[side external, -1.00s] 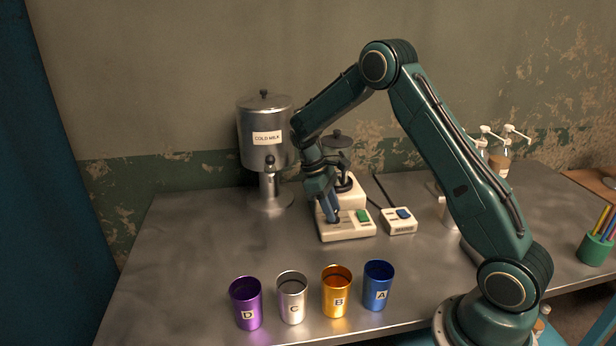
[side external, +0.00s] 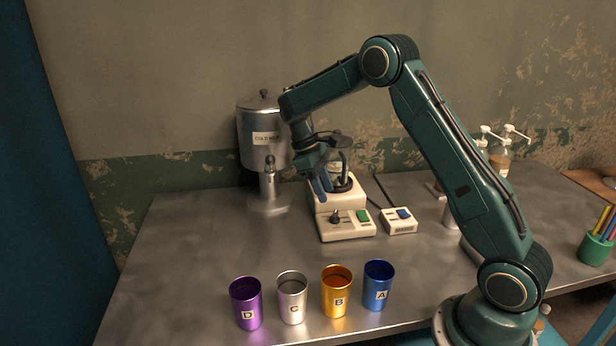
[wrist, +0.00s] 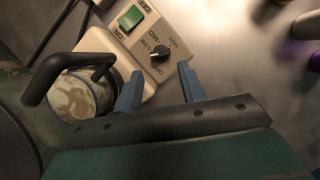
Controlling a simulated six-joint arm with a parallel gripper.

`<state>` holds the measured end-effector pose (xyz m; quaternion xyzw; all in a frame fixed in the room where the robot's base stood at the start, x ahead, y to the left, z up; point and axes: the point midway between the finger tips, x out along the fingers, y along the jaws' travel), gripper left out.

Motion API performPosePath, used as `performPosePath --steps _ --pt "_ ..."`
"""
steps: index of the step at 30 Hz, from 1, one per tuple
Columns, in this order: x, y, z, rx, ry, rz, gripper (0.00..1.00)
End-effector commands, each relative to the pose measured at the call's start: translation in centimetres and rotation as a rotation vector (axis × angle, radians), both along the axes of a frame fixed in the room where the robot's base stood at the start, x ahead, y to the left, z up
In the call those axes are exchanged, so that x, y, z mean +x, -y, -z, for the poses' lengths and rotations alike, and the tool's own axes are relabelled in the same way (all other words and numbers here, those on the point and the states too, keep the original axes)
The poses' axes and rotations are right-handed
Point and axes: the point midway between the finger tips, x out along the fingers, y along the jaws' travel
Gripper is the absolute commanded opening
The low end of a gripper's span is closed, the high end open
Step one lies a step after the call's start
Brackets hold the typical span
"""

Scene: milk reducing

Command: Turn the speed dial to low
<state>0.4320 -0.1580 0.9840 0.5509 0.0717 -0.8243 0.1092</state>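The speed dial (side external: 335,217) is a small black knob on the front of the cream machine base (side external: 346,232), left of a green switch (side external: 362,216). In the wrist view the dial (wrist: 160,52) shows beyond my fingertips, with LOW, MID and HIGH printed around it. I cannot tell for sure which mark its pointer faces. My gripper (side external: 322,187) is above and behind the dial, clear of it. In the wrist view its two blue fingers (wrist: 160,86) are apart with nothing between them.
A steel COLD MILK dispenser (side external: 266,155) stands behind left. A small box with a blue switch (side external: 402,214) sits right of the machine. Purple (side external: 246,305), silver (side external: 292,300), orange (side external: 337,295) and blue (side external: 378,288) cups stand in front. The table left of the machine is clear.

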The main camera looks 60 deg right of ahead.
Motion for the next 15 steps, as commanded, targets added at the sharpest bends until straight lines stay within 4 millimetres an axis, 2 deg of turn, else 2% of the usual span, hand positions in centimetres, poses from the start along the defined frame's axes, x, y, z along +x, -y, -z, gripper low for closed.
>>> performPosePath --steps 6,15 --pt "0.5 -0.2 -1.2 0.001 0.002 0.000 0.40" --pt "0.5 -0.2 -1.4 0.002 0.000 0.000 0.40"
